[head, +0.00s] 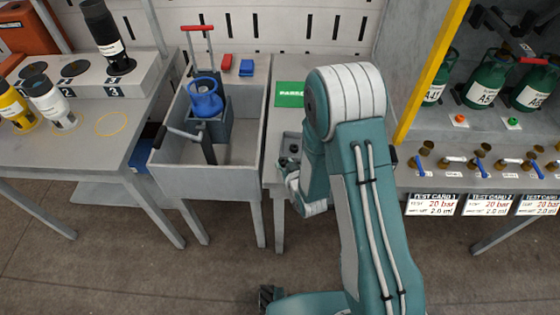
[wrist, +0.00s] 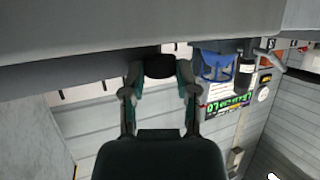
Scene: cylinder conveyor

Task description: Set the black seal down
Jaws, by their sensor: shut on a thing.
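My gripper (wrist: 160,72) is shut on a small black piece, the black seal (wrist: 160,66), between its two fingertips in the wrist view. In the head view my gripper (head: 288,174) is at the front of a small grey tray (head: 283,139) on the middle bench, partly hidden by my arm. Small dark pieces show in that tray. I cannot tell whether the held seal touches any surface.
Left of my gripper is a grey sink-like tub (head: 205,185) with a blue cylinder (head: 205,97). A green mat (head: 289,94) lies behind the tray. Green cylinders (head: 487,82) and a valve shelf stand right, behind a yellow post (head: 431,70). A bench with bottles is left.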

